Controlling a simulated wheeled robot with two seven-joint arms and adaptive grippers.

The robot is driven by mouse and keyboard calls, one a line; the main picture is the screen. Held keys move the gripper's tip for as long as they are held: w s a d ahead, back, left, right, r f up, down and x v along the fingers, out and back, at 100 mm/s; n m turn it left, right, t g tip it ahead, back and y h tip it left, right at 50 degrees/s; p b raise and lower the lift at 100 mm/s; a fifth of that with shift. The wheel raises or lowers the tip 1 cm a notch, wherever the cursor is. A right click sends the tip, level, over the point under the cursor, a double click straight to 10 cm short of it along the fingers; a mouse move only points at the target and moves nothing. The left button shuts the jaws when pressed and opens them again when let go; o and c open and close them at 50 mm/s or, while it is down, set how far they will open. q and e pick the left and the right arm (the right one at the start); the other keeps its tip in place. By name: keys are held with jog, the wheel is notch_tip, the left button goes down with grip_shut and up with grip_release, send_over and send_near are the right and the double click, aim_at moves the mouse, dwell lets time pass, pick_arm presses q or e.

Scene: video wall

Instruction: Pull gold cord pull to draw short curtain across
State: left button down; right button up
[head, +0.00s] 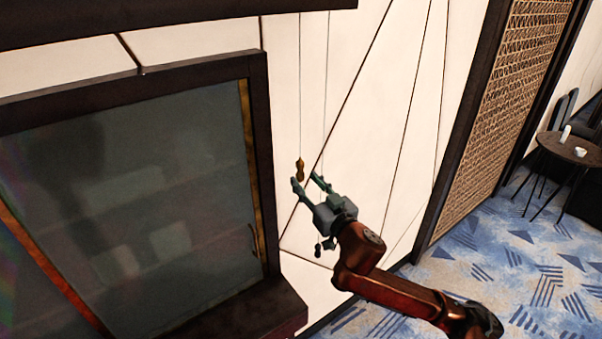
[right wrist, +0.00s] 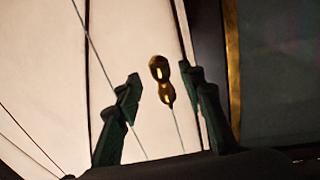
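The gold cord pull (head: 300,170) hangs on a thin cord in front of the white wall panels, just right of the dark-framed screen. A second, dark cord pull (head: 318,249) hangs lower on another cord. My right gripper (head: 306,181) is open, with its fingertips just below and around the gold pull in the head view. In the right wrist view the gold pull (right wrist: 161,80) shows between the two open fingers (right wrist: 166,100), and I see no clear contact. My left gripper is not in view. No curtain can be made out.
The dark-framed screen (head: 130,200) fills the left, with a ledge (head: 250,315) below it and a dark beam (head: 150,12) above. A woven panel (head: 510,90) stands right. A small round table (head: 575,148) and chair are at far right. Patterned blue carpet (head: 510,260) is open floor.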

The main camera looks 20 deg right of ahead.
aim_at(302, 177)
jog(key=shift+w+a+p, duration=0.2)
jog(key=shift+w+a, duration=0.05)
jog(key=shift+w, duration=0.75)
jog(key=shift+w+a+p, duration=0.15)
jog(key=shift+w+a, duration=0.05)
jog(key=shift+w, duration=0.8)
jog(key=shift+c, duration=0.4)
grip_shut()
